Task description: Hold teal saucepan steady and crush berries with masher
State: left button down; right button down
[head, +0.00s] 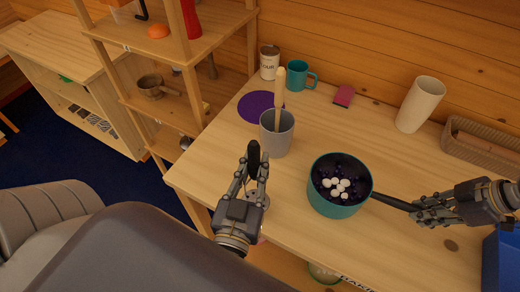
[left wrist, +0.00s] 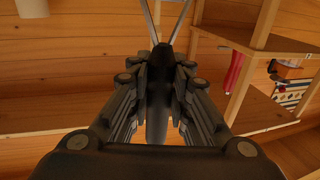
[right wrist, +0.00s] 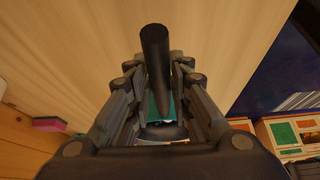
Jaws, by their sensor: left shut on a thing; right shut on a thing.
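The teal saucepan (head: 340,209) stands on the wooden table, with dark berries (head: 327,175) and several white pieces (head: 340,187) inside. Its black handle (head: 392,202) points right. My right gripper (head: 425,208) is shut on that handle, which also shows in the right wrist view (right wrist: 155,60). My left gripper (head: 255,178) is left of the pan, apart from it, near the table's front edge. It is shut on the masher's black handle (head: 253,152). In the left wrist view two metal rods (left wrist: 182,22) extend from this handle (left wrist: 158,95). The masher's working end is not clearly visible.
A grey crock (head: 278,139) with a wooden utensil stands behind my left gripper. A purple mat (head: 258,107), can (head: 269,65), teal mug (head: 298,79), pink sponge (head: 344,95), cream vase (head: 420,105) and basket (head: 485,146) stand behind. A blue bin (head: 503,262) is right. Shelves are left.

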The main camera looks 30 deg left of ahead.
pick_arm(q)
jog(key=v, duration=1.1)
jog(key=w+d+r+m+t+h, duration=0.1)
jog(key=w+d+r+h, duration=0.2)
jog(key=w, duration=0.6)
jog(key=w+d+r+m+t+h, duration=0.15)
jog(key=w+r, duration=0.35)
jog(key=w, duration=0.5)
jog(key=w+d+r+m+g+h, duration=0.1)
jog(key=w+d+m+h, duration=0.35)
jog(key=d, duration=0.55)
notch_tip(320, 180, down, 6)
jog(key=shift+s+n, duration=0.35)
jog(key=shift+n, duration=0.05)
jog(key=shift+w+g, duration=0.1)
jog(key=shift+g, duration=0.15)
jog(key=shift+d+f+g, duration=0.1)
jog(key=shift+g, duration=0.4)
